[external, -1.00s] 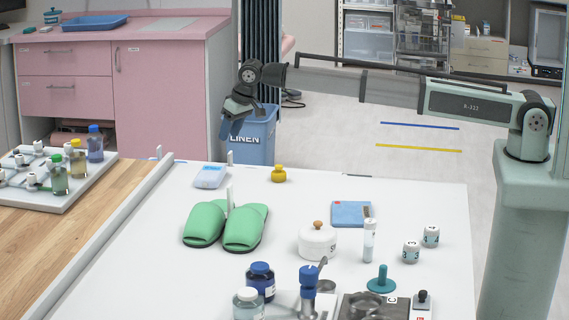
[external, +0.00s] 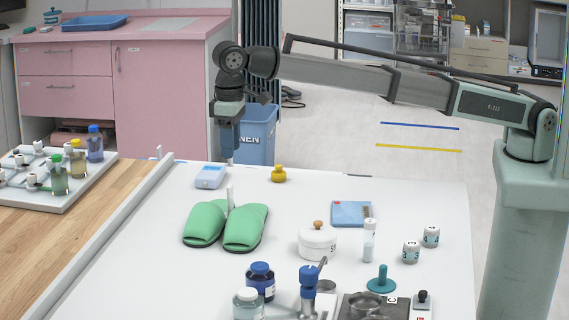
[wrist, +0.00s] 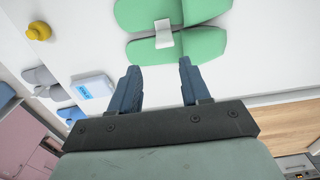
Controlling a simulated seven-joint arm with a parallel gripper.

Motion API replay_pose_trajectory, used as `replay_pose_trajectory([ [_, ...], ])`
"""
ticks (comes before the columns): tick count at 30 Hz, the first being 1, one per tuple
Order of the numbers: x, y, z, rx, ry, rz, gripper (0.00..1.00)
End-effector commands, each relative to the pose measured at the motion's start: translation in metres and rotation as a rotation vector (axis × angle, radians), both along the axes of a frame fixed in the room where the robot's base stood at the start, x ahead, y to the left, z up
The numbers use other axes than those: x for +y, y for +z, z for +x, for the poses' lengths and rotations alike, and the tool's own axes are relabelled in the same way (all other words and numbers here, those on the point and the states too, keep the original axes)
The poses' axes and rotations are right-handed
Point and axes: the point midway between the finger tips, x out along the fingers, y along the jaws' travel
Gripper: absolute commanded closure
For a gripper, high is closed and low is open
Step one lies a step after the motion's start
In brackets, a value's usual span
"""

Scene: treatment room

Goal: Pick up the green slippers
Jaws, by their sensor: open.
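The pair of green slippers lies side by side on the white table, a left slipper (external: 204,223) and a right slipper (external: 245,228), with a small white upright piece between them. In the wrist view the slippers (wrist: 178,46) are at the top, partly cut off, with the white piece (wrist: 163,34) at their middle. My gripper (external: 228,156) is above the table's far edge, behind the slippers and apart from them, pointing down. In the wrist view my gripper (wrist: 159,66) has its two blue fingers spread, with nothing between them.
A white lidded pot (external: 318,243), blue pad (external: 351,213) and dark blue bottle (external: 261,280) are right and in front. Grey objects (wrist: 40,76) show in the wrist view. Left of the slippers is clear.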

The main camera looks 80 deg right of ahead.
Motion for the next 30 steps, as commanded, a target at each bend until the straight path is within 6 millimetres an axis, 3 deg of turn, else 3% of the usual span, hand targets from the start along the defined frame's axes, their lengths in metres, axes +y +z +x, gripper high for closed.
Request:
replay_pose_trajectory([
  [7,0.008,-0.008,-0.006,0.008,0.009,-0.003,0.53],
  [19,0.007,-0.070,-0.005,0.008,0.008,-0.003,0.53],
  [30,0.008,-0.095,-0.001,0.007,0.008,-0.002,0.53],
])
